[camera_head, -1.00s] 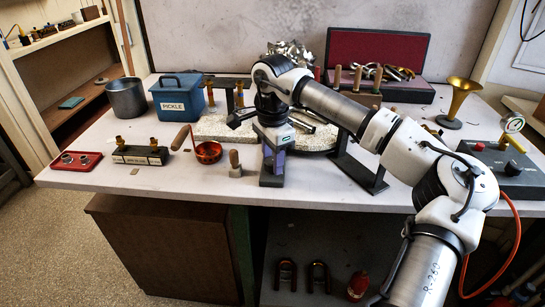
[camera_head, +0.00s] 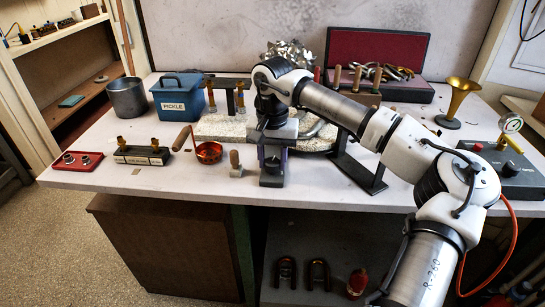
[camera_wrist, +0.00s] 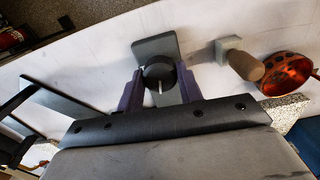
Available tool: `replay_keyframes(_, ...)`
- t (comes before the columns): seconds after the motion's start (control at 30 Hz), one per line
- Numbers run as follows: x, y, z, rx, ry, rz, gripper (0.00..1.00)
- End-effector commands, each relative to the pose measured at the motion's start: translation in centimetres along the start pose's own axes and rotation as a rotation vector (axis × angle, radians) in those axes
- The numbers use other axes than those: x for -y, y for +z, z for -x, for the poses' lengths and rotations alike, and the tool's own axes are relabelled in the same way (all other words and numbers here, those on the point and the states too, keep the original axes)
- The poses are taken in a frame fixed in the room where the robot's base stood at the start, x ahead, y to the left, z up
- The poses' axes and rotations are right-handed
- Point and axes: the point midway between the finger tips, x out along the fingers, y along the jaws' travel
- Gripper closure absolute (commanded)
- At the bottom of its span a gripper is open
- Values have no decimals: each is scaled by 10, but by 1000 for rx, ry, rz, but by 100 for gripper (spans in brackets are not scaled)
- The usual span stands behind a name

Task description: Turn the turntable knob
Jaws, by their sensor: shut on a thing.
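The turntable knob (camera_wrist: 158,73) is a round black knob with a white pointer line, on a grey mount (camera_wrist: 155,47) at the bench's front edge. In the head view its mount (camera_head: 271,181) stands in front of the round speckled turntable (camera_head: 217,128). My gripper (camera_wrist: 160,88) points down with its two purple fingers on either side of the knob, shut on it. In the head view my gripper (camera_head: 272,158) is over the mount, and the knob is mostly hidden between the fingers. My wrist covers part of the turntable.
Left of the mount are a small wooden-handled block (camera_head: 235,163) and a copper strainer ladle (camera_head: 209,152). A black stand (camera_head: 358,170) is close on the right. A blue pickle box (camera_head: 178,95), a metal pot (camera_head: 127,97) and a gauge box (camera_head: 505,168) stand farther off.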

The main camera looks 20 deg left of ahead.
Motion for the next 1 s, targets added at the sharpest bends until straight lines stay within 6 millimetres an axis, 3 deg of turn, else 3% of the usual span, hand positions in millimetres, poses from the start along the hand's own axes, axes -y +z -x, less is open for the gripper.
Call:
replay_keyframes(0.4, 0, 0, 0, 0, 0, 197, 87)
replay_keyframes(0.97, 0, 0, 0, 0, 0, 226, 87)
replay_keyframes(1.0, 0, 0, 0, 0, 0, 225, 62)
